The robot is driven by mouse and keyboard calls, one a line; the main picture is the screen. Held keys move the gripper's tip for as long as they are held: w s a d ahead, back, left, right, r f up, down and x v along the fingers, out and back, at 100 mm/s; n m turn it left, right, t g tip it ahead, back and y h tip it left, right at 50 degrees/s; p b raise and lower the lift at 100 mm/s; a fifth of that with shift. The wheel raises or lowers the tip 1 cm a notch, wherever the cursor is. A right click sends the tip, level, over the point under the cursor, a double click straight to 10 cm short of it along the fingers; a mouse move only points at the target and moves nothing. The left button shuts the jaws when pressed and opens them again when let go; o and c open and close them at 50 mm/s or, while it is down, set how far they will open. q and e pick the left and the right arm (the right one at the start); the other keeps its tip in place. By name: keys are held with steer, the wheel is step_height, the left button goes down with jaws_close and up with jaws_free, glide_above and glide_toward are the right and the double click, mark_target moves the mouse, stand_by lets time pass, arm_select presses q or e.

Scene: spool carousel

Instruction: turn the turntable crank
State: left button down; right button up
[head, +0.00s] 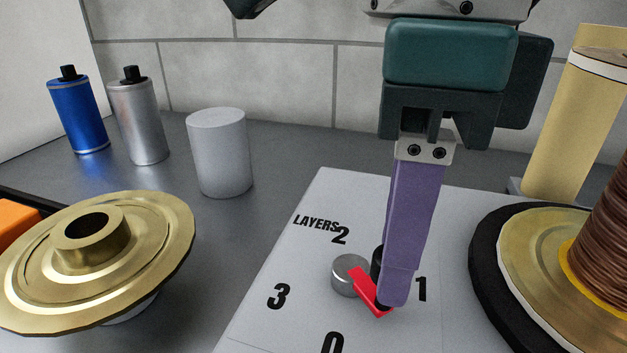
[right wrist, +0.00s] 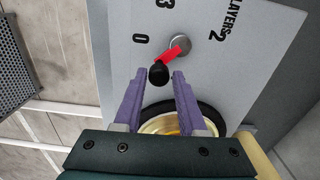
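The crank is a round silver hub (head: 349,275) with a red arm (head: 370,292) on a light grey panel (head: 300,255) marked LAYERS and 0 to 3. The red arm points from the hub toward the gap between 0 and 1. A black knob (right wrist: 159,73) stands at the arm's end. My right gripper (right wrist: 159,78) is open, its purple fingers on either side of the knob, with small gaps showing in the right wrist view. In the head view one finger partly hides the knob and covers the other finger. My left gripper is not clearly seen.
A brass flanged disc (head: 160,225) stands at left, near an orange block (head: 14,222). A white cylinder (head: 220,152), blue can (head: 77,115) and silver can (head: 138,120) stand behind. A brown-wound spool (head: 607,245) on a black-rimmed turntable (head: 490,285) is close at right.

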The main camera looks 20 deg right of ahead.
steer(key=o, duration=0.3)
step_height(320, 180, up, 10)
stand_by(0.5)
